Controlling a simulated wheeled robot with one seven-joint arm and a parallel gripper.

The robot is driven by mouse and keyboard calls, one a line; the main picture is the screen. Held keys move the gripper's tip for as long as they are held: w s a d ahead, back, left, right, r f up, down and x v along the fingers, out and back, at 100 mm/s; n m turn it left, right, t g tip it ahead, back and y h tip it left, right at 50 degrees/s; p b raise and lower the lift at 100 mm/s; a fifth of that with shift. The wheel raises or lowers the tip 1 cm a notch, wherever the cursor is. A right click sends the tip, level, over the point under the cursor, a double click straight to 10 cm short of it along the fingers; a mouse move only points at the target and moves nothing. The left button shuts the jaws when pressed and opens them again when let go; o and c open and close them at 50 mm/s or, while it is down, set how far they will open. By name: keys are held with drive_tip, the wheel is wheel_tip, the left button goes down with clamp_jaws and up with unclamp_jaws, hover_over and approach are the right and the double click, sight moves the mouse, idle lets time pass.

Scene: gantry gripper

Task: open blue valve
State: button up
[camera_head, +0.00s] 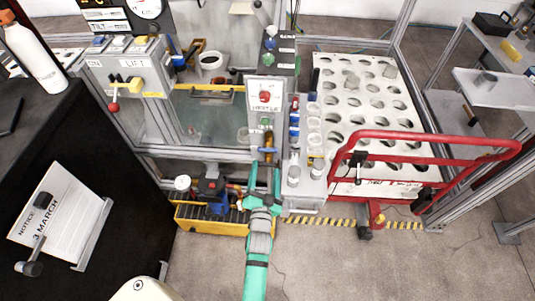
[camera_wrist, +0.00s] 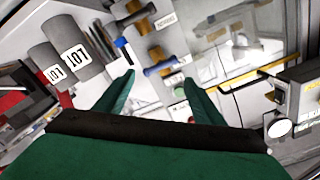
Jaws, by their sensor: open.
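My gripper (camera_head: 265,166) is at the front of the central panel, just below a valve with a blue handle (camera_head: 268,149) in the head view. In the wrist view, my gripper's two teal fingers (camera_wrist: 158,78) are spread apart with nothing held between them. That blue-handled valve (camera_wrist: 157,68), with a brass-coloured body, shows in the gap between the fingertips. The fingers look clear of it, but the exact distance is hard to tell.
A heater box with a red knob (camera_head: 264,96) stands behind the valve. A red rail (camera_head: 440,140) stands farther right. A yellow bin (camera_head: 205,222) is lower left.

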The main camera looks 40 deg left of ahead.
sight(268, 149)
drive_tip(key=x, duration=0.8)
drive_tip(key=shift+a, duration=0.25)
drive_tip(key=shift+w+d, duration=0.1)
